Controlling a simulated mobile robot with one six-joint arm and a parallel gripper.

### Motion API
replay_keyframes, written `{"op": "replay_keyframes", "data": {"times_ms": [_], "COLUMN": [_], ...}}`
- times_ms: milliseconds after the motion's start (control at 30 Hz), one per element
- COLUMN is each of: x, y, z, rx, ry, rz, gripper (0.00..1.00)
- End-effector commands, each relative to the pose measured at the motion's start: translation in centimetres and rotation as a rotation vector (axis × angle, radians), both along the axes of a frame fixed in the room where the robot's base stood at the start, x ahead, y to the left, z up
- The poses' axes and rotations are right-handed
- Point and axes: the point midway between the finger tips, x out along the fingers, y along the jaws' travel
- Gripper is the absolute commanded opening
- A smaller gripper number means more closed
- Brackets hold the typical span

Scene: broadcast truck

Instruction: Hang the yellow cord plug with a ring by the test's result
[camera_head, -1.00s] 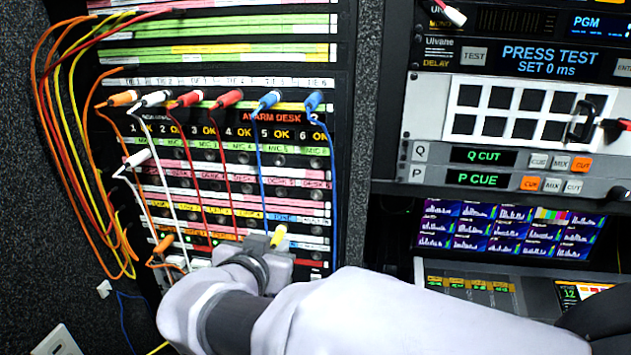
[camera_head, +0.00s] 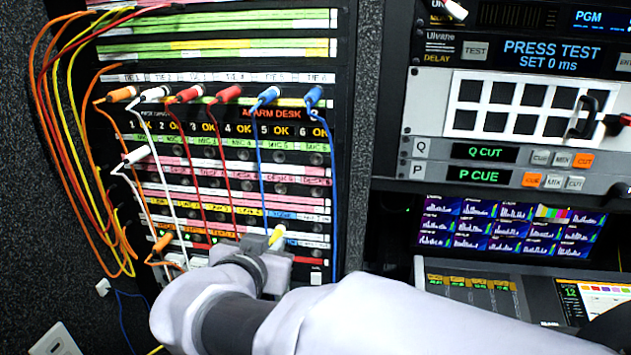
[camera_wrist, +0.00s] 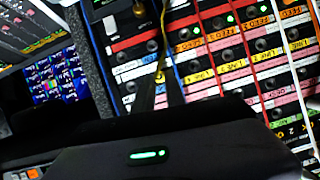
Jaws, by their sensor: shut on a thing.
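The yellow cord plug (camera_head: 277,235) shows at my gripper (camera_head: 268,246), low on the patch panel (camera_head: 322,215). My gripper is shut on it. In the wrist view the yellow plug (camera_wrist: 160,77) lies between the dark fingers (camera_wrist: 157,90), in front of a blue-labelled row. I cannot tell whether its tip touches a jack. The delay unit's display (camera_head: 549,57) reads "PRESS TEST, SET 0 ms", with a TEST button (camera_head: 475,50) beside it. My arm hides the lower panel.
Orange, white, red and blue plugs with hanging cords fill the upper jack row (camera_head: 230,92). A white plug (camera_head: 136,155) and an orange plug (camera_head: 163,243) sit at the left edge. Yellow and orange cords loop at the far left. Screens and a console stand right.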

Motion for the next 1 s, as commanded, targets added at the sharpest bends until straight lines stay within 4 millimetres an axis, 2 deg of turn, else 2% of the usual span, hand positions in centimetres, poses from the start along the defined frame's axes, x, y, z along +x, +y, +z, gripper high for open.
{"op": "replay_keyframes", "data": {"times_ms": [1000], "x": [-2.1], "y": [0.3], "z": [-0.1], "rx": [0.0], "ry": [0.0], "rz": [0.001], "gripper": [0.0]}}
